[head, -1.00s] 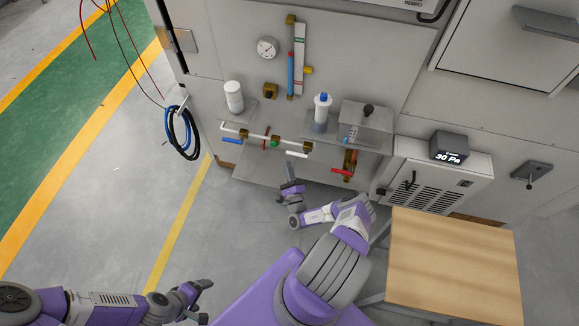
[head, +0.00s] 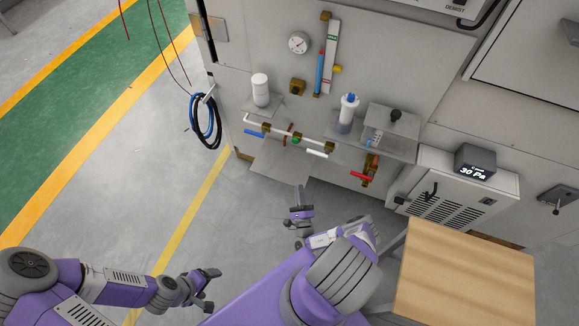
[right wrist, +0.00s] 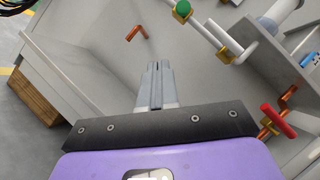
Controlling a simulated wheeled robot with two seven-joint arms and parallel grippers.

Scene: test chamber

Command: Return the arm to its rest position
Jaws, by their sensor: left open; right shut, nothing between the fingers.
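My right arm reaches forward from the bottom middle of the head view. Its gripper (head: 301,193) is above the floor, in front of the panel's lower shelf (head: 280,170) and apart from the valves. In the right wrist view its fingers (right wrist: 157,82) are together with nothing between them. My left arm comes in at the lower left of the head view. Its gripper (head: 208,288) is open and empty above the bare floor. The left gripper is small in the picture.
Pipework with a red-handled valve (head: 361,176) and a blue handle (head: 253,133) is on the panel, beyond my right gripper. A white bottle (head: 260,90) and a blue-capped bottle (head: 347,112) stand on shelves. A wooden table (head: 465,280) is right of my right arm. Floor at left is clear.

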